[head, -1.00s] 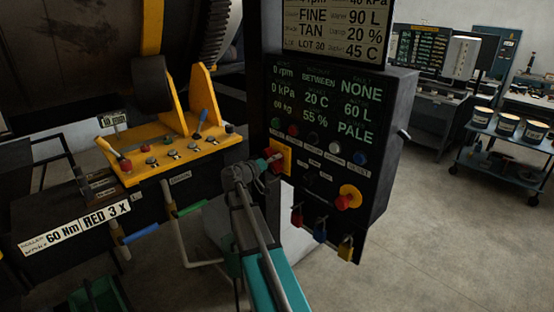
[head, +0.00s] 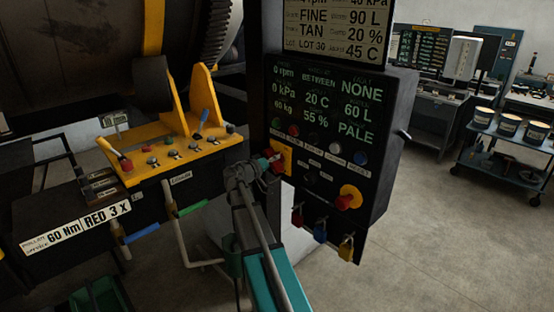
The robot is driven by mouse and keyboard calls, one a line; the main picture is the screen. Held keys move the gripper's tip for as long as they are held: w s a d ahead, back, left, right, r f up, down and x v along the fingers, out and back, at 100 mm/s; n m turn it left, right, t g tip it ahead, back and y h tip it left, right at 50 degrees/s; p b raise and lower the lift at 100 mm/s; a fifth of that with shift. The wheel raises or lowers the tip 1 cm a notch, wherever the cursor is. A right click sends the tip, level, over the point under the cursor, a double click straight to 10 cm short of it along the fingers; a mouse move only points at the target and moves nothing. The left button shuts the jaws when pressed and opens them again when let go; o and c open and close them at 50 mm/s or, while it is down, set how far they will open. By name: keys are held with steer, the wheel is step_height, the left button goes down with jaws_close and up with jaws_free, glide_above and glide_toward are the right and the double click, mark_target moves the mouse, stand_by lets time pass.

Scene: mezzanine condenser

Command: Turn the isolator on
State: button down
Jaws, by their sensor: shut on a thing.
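The isolator (head: 286,158) is a yellow plate with a red handle at the left side of the black control panel (head: 326,118). My gripper (head: 267,161) comes up from below and is shut on the isolator's red handle, partly covering it. The exact angle of the handle is hard to make out behind the fingers. The panel's display is lit with green readings such as "0 rpm", "BETWEEN" and "NONE".
A red button on a yellow base (head: 349,197) sits low on the panel. A yellow console (head: 165,156) with levers and knobs stands left. A trolley with tins (head: 507,150) stands right, past open floor.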

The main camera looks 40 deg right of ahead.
steer(key=shift+a+f+n, duration=0.1)
steer(key=shift+a+n, duration=0.05)
steer(key=shift+n, duration=0.15)
steer(key=n, duration=0.8)
steer(key=shift+f+n, duration=0.1)
steer(key=shift+n, duration=0.2)
steer(key=n, duration=0.4)
steer(key=shift+n, duration=2.3)
steer(key=shift+s, duration=0.1)
steer(key=shift+c, duration=2.3)
jaws_free()
steer(key=shift+a, duration=0.15)
